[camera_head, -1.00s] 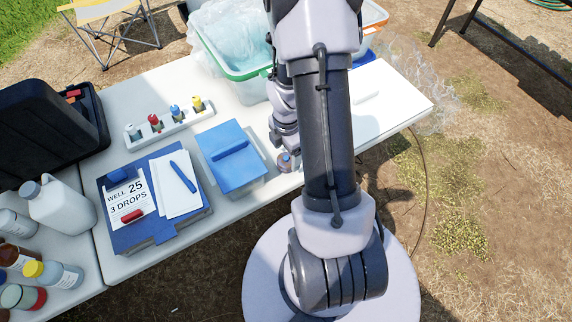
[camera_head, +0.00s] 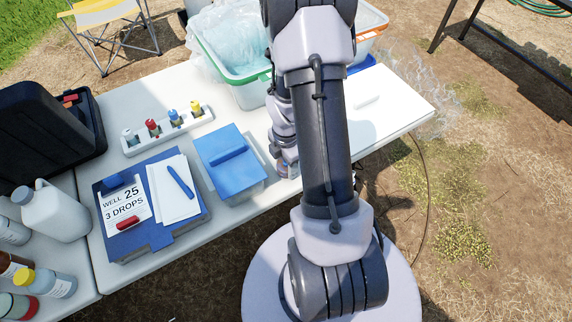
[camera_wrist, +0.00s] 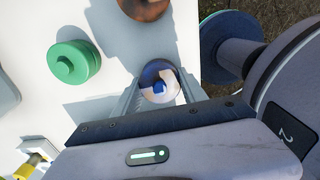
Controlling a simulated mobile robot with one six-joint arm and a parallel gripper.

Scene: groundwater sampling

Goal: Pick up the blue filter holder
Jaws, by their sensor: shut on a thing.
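A blue-topped piece, which looks like the blue filter holder (camera_head: 174,116), stands in the white rack (camera_head: 190,128) on the table, between a red one and a yellow one. In the head view my gripper (camera_head: 285,163) is low at the table's front edge, right of the blue box and apart from the rack. In the wrist view my gripper (camera_wrist: 160,88) is shut on a small round container (camera_wrist: 159,82) with a brown rim and a blue-and-white top. My arm hides much of the fingers in the head view.
A blue-lidded box (camera_head: 232,160) stands just left of my gripper. A blue binder (camera_head: 135,240) with papers lies further left. A green-rimmed tub (camera_head: 250,93) stands behind. The wrist view shows a green round thing (camera_wrist: 74,62) on the white surface. The right end of the table is mostly clear.

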